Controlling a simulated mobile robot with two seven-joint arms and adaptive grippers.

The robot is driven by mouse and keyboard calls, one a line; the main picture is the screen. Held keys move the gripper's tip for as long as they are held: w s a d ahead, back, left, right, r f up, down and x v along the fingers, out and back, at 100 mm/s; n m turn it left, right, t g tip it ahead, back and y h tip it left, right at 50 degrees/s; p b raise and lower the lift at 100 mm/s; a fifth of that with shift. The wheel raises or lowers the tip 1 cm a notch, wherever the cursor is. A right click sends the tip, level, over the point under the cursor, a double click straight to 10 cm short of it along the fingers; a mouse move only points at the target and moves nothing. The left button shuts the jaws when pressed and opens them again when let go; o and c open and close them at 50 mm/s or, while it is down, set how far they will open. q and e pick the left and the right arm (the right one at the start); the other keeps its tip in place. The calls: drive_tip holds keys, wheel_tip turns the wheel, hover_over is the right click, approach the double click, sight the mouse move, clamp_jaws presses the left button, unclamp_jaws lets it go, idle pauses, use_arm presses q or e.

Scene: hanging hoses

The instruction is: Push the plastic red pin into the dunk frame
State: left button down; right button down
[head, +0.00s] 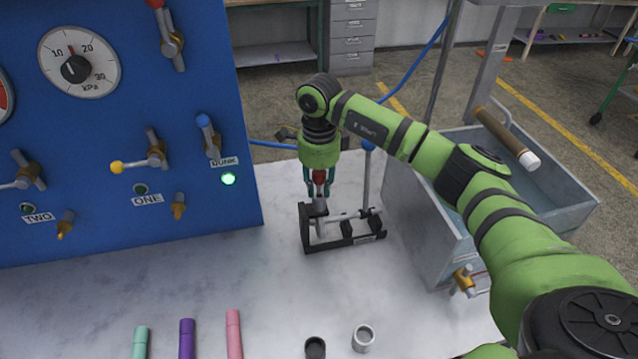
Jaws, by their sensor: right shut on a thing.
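My right gripper (319,186) points straight down above the black dunk frame (345,238), which stands on the white tabletop. It is shut on the red pin (319,177), whose red part shows between the fingers. A grey cylinder (319,205) stands under the red pin in the left part of the frame. Whether the red pin touches or sits inside it is too small to tell. A grey lever with a blue knob (368,146) rises at the frame's right side. My left gripper is not in view.
A blue panel (200,100) with a gauge, valves and a lit green DUNK lamp (228,179) stands at left. A grey tank (415,215) is at right. Green, purple and pink tubes (234,335) and two small cups (363,337) are at the front. The middle tabletop is clear.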

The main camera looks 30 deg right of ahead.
use_arm(q)
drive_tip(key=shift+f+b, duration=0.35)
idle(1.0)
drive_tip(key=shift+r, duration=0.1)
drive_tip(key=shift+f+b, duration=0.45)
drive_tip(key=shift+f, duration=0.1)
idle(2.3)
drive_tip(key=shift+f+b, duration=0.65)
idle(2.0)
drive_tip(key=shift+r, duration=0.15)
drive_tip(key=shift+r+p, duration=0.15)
drive_tip(key=shift+p, duration=0.15)
idle(0.3)
